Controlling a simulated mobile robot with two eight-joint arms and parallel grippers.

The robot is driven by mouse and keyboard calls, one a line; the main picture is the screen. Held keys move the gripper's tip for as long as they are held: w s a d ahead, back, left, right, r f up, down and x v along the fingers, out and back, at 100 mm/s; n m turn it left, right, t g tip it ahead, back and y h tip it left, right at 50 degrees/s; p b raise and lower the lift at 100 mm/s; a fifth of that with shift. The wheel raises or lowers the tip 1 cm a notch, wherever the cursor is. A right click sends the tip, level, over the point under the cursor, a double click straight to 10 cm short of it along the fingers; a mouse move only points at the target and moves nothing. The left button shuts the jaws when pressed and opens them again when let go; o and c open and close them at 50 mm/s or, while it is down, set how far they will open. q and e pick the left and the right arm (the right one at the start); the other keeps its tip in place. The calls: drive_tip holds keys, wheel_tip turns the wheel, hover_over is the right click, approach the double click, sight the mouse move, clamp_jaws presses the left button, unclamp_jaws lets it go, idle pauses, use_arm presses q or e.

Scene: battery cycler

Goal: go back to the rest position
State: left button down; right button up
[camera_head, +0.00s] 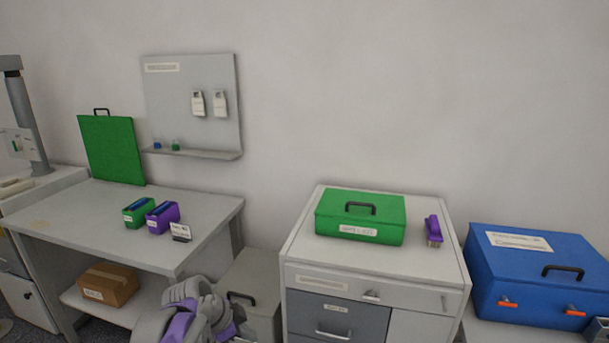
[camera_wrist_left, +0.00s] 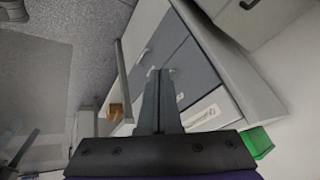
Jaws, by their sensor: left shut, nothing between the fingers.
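My left arm shows low in the head view as grey and purple links, in front of the grey box between the table and the cabinet. In the left wrist view my left gripper (camera_wrist_left: 159,75) is shut, its two dark fingers together with nothing between them. It hangs in free space in front of the grey drawer cabinet (camera_head: 375,290), which fills the upper middle of the wrist view (camera_wrist_left: 184,62). My right gripper is in neither view.
The grey table (camera_head: 95,213) at left holds a green bin (camera_head: 138,214) and a purple bin (camera_head: 162,219). A closed green case (camera_head: 360,217) and a purple object (camera_head: 433,230) lie on the cabinet. A blue case (camera_head: 535,275) stands right. A cardboard box (camera_head: 108,285) sits under the table.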

use_arm(q)
drive_tip(key=s+a+f+n+y+p, duration=0.1)
drive_tip(key=s+a+n+y, duration=0.1)
drive_tip(key=s+n, duration=0.5)
drive_tip(key=s+a+f+n+t+y+p, duration=0.1)
drive_tip(key=s+n, duration=0.5)
drive_tip(key=s, duration=1.3)
drive_tip(key=shift+a+f+n+y+p, duration=0.4)
drive_tip(key=shift+a+f+y+p, duration=0.1)
drive_tip(key=shift+a+f+p, duration=0.15)
drive_tip(key=shift+s, duration=0.1)
